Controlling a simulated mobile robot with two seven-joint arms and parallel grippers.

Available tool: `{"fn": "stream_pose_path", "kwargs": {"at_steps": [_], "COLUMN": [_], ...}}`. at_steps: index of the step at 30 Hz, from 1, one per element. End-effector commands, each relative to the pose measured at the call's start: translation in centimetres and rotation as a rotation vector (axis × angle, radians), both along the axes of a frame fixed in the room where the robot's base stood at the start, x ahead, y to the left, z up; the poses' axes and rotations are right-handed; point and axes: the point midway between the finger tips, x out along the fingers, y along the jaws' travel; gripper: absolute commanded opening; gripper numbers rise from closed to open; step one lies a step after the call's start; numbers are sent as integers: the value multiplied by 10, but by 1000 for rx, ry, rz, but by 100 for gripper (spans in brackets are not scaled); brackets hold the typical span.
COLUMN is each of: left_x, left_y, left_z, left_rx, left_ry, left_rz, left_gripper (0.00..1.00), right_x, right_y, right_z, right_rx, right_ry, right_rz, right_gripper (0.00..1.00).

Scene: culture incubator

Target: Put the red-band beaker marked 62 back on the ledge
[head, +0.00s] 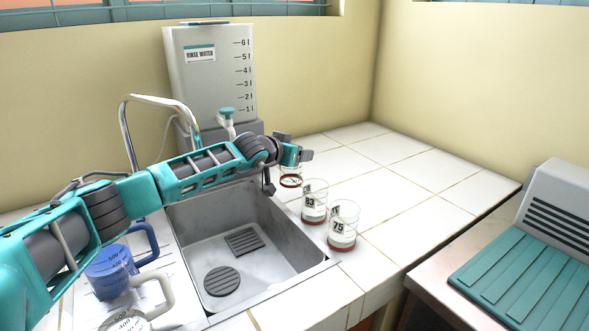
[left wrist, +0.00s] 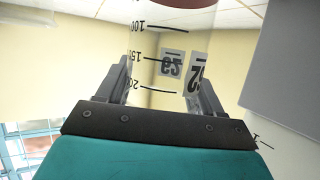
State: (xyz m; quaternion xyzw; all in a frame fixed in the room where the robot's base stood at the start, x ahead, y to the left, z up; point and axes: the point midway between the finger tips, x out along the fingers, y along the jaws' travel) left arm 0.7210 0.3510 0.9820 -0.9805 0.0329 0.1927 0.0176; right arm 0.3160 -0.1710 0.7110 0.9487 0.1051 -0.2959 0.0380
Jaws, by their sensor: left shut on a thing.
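My left gripper (head: 300,155) is at the far right corner of the sink, shut on a clear beaker (head: 291,181) with a red band at its base. The gripper hides the beaker's upper part in the head view. Red-banded beakers marked 83 (head: 314,205) and 75 (head: 343,228) stand upright nearer along the ledge. My right gripper is out of view.
The steel sink (head: 250,210) with a tall tap (head: 128,125) lies below my left arm. A rinse water tank (head: 212,75) stands behind. Blue (head: 108,268) and clear (head: 130,318) jugs are at the left. The ledge right of the beakers is clear.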

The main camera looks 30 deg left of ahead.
Motion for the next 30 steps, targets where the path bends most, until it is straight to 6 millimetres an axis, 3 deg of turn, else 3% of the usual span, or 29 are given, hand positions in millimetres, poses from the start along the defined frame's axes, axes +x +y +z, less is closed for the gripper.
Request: {"fn": "stream_pose_path", "kwargs": {"at_steps": [4, 10, 23, 24, 30], "left_x": [0, 0, 0, 0, 0], "left_y": [0, 0, 0, 0, 0], "left_z": [-10, -41, -50, -47, -47], "left_rx": [0, -1, 0, 0, 0], "left_ry": [0, 2, -1, -1, 0], "left_rz": [0, 0, 0, 0, 0], "left_gripper": [18, 18, 18, 70, 89], "right_x": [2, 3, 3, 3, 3], "right_y": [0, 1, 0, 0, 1], "right_z": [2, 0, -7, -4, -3], "right_rx": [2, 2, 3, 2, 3], "right_ry": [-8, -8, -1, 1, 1], "right_rz": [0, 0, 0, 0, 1], "right_gripper": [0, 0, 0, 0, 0]}}
